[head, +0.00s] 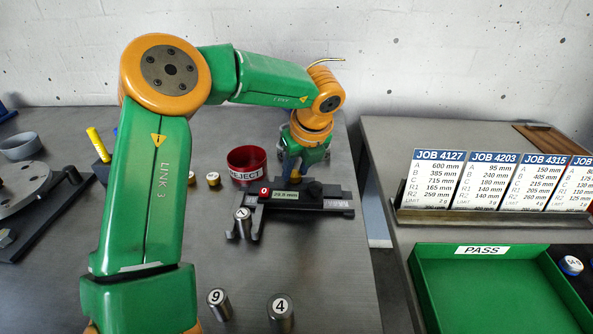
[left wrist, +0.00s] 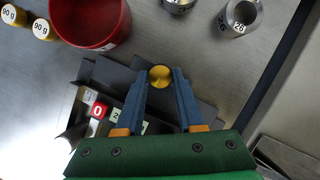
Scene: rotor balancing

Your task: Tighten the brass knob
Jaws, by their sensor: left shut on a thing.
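The round brass knob (left wrist: 160,76) sits between the two blue fingertips of my left gripper (left wrist: 160,88) in the left wrist view, and the gripper is shut on it. The knob belongs to a dark caliper-like gauge (head: 334,203) with a lit display and a red 0 button, lying on the grey table. In the head view my left arm reaches over the table and my left gripper (head: 289,165) points down behind the gauge. A steel cylinder (head: 243,219) stands at the gauge's jaws. My right gripper is not in view.
A red REJECT bowl (head: 247,163) stands left of the gauge, with small brass weights (head: 213,179) nearby. Steel cylinders marked 9 (head: 219,303) and 4 (head: 281,311) stand in front. A green PASS tray (head: 490,290) and job cards (head: 435,179) are on the right table.

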